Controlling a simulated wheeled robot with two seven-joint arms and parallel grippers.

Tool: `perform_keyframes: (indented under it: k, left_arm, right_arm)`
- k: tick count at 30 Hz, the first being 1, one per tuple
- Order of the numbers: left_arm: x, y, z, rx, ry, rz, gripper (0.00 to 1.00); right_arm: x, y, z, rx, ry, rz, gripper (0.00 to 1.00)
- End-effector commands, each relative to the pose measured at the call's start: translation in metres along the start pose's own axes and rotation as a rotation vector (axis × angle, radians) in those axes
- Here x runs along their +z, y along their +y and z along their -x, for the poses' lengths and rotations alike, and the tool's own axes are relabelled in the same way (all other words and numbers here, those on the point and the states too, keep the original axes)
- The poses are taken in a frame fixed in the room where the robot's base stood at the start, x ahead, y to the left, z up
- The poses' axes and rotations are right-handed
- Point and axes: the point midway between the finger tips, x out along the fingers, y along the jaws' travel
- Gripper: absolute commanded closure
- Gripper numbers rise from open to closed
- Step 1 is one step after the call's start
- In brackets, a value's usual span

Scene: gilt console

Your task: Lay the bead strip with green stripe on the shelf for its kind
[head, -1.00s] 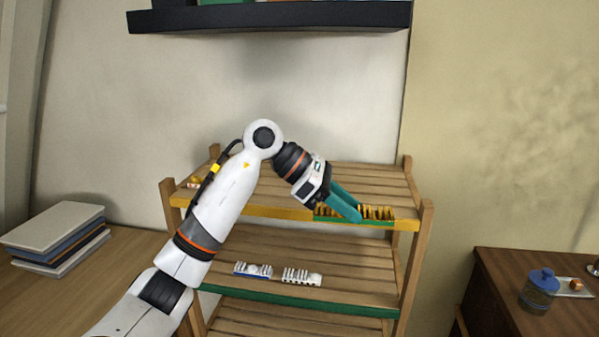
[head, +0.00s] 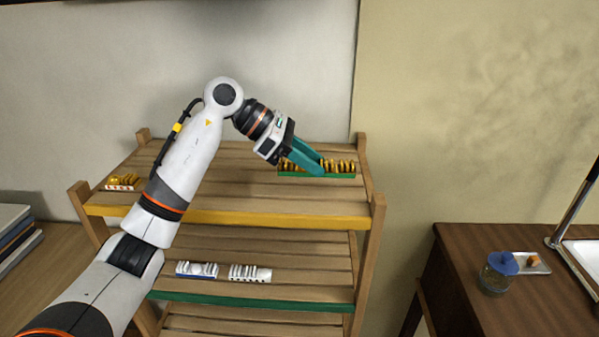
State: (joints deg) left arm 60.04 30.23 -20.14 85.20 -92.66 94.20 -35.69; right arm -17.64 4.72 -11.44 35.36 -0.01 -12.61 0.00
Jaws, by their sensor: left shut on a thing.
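My left gripper (head: 312,164) is shut on the bead strip with green stripe (head: 340,174), a row of gold-yellow beads with a green side. The strip is at the right end of the top shelf (head: 230,191), which has a yellow front edge. I cannot tell whether it touches the boards. Another strip (head: 123,182) with yellow beads and a red-and-white side lies at the left of the top shelf. The lower shelf (head: 320,285) has a green front edge. It holds a strip with a blue side (head: 197,270) and a white strip (head: 249,273). My right gripper is out of view.
The middle of the top shelf and the right part of the lower shelf are clear. Books (head: 16,238) lie at the left. A dark cabinet (head: 467,252) at the right bears a blue-lidded jar (head: 498,273) and a small tray (head: 540,264).

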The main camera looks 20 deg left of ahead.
Motion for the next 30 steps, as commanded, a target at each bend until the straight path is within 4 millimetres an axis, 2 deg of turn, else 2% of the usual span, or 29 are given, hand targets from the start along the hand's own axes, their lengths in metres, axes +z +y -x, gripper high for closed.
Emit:
perform_keyframes:
  k: [2,5,12,17,23,24,28,30]
  left_arm:
    - [0.004,0.000,-0.004,0.000,0.002,0.000,0.94]
    - [0.013,0.000,-0.011,0.002,0.001,0.002,0.94]
    - [0.036,0.000,-0.028,-0.001,0.002,0.000,0.94]
    - [0.038,0.000,-0.029,-0.003,0.001,-0.002,0.94]
    - [0.041,0.000,-0.031,-0.002,0.001,-0.002,0.94]
    - [0.041,0.000,-0.032,-0.001,0.001,-0.001,0.68]
    - [0.040,0.000,-0.031,-0.001,0.001,-0.001,0.48]
    - [0.040,0.000,-0.031,-0.001,0.001,-0.001,0.48]
  right_arm:
    - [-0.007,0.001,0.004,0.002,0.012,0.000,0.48]
    - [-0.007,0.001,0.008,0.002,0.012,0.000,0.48]
    - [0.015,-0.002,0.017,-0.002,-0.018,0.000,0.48]
    - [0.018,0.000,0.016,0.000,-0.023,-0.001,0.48]
    - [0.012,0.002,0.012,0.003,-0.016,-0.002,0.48]
    - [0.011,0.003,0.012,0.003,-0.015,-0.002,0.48]
    - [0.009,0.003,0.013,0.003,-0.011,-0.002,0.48]
    - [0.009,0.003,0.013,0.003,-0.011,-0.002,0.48]
